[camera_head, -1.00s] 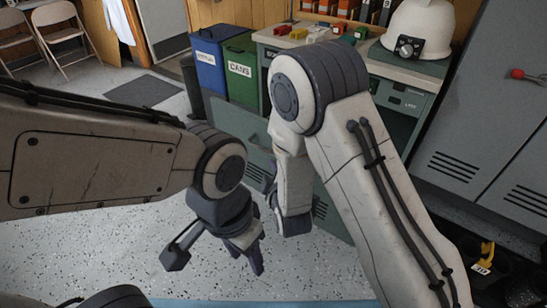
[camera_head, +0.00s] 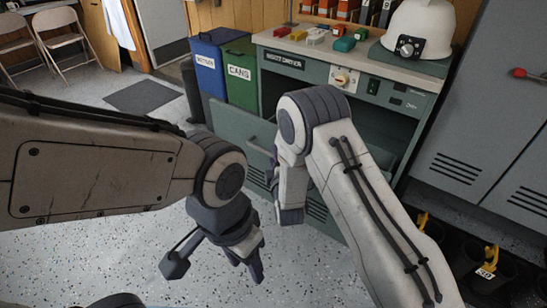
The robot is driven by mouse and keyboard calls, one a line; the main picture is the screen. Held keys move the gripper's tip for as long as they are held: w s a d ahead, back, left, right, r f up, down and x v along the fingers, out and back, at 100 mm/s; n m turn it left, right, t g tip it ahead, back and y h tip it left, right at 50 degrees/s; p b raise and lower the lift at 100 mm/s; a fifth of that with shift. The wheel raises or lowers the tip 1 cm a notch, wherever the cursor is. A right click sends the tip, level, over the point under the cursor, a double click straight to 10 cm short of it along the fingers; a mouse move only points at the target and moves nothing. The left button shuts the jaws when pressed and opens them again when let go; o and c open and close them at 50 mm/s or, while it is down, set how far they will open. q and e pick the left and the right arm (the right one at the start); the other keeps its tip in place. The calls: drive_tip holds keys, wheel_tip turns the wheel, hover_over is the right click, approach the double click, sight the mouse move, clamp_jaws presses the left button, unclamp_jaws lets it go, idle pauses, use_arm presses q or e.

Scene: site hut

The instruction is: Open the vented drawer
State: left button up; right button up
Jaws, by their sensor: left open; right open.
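The green boot dryer cabinet (camera_head: 283,64) stands ahead, with an open upper compartment behind my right arm. The vented drawer (camera_head: 318,212) is low in its front, with slots on both sides of my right gripper. My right arm hides its middle, and I cannot see a gap around it. My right gripper (camera_head: 290,214) is open and points down in front of the drawer; contact is unclear. My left gripper (camera_head: 216,262) is open and empty over the floor, lower left of the drawer.
A green panel with a handle (camera_head: 240,130) juts out left of the compartment. Blue (camera_head: 207,68) and green bins (camera_head: 241,84) stand behind it. A white helmet (camera_head: 418,28) and small coloured items sit on top. Grey lockers (camera_head: 480,110) stand right. The floor at lower left is clear.

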drive_tip(key=shift+w, duration=0.4)
clamp_jaws()
drive_tip(key=shift+a, duration=0.1)
idle(1.1)
